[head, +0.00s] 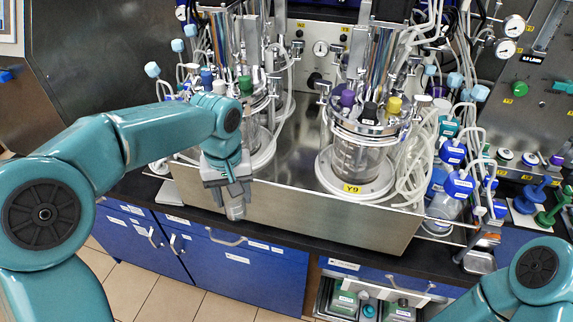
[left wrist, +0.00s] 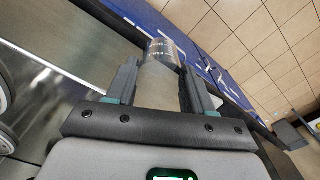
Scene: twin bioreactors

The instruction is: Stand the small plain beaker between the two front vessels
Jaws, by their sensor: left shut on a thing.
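The small plain beaker (left wrist: 162,48) is clear and shows between the fingertips of my left gripper (left wrist: 159,66) in the left wrist view. In the head view my left gripper (head: 234,193) points down, shut on the beaker, in front of the steel tray's front wall; the beaker is hard to make out there. The left front vessel (head: 262,140) is partly hidden behind my left arm. The right front vessel (head: 357,162), with a yellow Y9 label, stands to the right of the gripper. My right gripper is out of view; only part of that arm shows at bottom right.
The steel tray (head: 330,222) holds both vessels, with bare floor (head: 297,150) between them. Looped tubing (head: 410,170) and blue-capped bottles (head: 455,185) crowd the right side. The dark bench edge runs in front, above blue drawers (head: 245,270).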

